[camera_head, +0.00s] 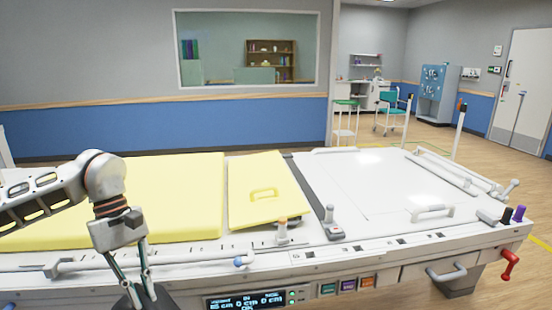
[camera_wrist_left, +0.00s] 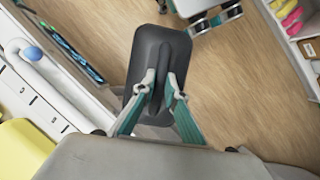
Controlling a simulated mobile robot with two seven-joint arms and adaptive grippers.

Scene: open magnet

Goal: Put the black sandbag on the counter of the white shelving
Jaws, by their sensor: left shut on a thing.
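The black sandbag (camera_wrist_left: 143,62) hangs from my left gripper (camera_wrist_left: 162,92), whose fingers are closed on the raised strip along its middle. In the head view, my left gripper (camera_head: 138,284) is at the lower left, in front of the bed's near side. Only a dark part of the sandbag (camera_head: 158,299) shows there, at the bottom edge. A white shelving unit (camera_wrist_left: 287,48) with pink and yellow items stands at the right of the left wrist view; its counter is not clearly visible. My right gripper is in neither view.
The white scanner bed (camera_head: 380,185) with yellow pads (camera_head: 185,195) fills the middle of the head view. A control display (camera_head: 245,301) is on its near side. Open wooden floor (camera_wrist_left: 235,90) lies between the sandbag and the shelving.

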